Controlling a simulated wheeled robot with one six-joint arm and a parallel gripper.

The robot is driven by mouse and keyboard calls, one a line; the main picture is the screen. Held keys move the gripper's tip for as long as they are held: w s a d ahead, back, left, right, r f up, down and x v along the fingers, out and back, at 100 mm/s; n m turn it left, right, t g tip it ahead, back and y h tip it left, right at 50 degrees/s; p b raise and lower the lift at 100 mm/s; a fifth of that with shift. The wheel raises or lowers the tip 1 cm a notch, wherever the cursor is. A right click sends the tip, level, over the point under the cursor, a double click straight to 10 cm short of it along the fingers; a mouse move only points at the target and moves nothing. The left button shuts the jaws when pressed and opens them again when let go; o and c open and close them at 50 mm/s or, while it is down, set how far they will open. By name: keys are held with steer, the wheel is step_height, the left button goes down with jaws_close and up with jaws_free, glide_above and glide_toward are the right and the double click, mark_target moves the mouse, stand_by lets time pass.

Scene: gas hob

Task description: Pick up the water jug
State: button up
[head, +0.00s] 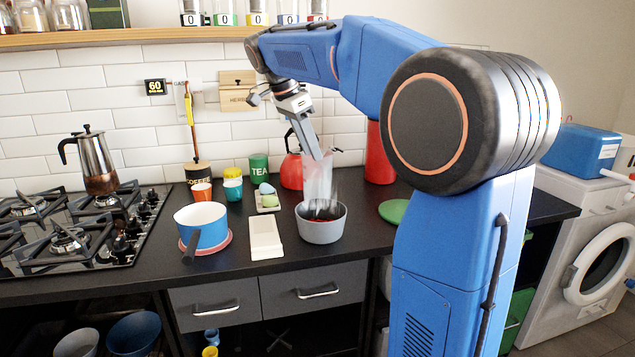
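A translucent, pale jug (317,180), which looks like the water jug, shows at the middle of the counter. It overlaps the red kettle (291,171) behind it, and its lower end overlaps the grey pot (321,231). I cannot tell whether it is inside, above or behind the pot. My gripper (317,156) points down at the jug's upper part from above. Its fingers overlap the jug's rim, and I cannot tell whether they grip it. The jug's handle is not clear.
A blue saucepan (202,229) and a white tray (266,238) stand left of the pot. Cups, a coffee tin (198,173) and a green tea tin (259,164) stand behind. A moka pot (97,167) stands on the hob.

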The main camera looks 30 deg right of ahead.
mark_target(322, 176)
steer(key=x, duration=0.9)
steer(key=shift+d+f, duration=0.2)
steer(key=shift+f, duration=0.1)
steer(key=shift+c, duration=0.6)
jaws_close()
stand_by(0.5)
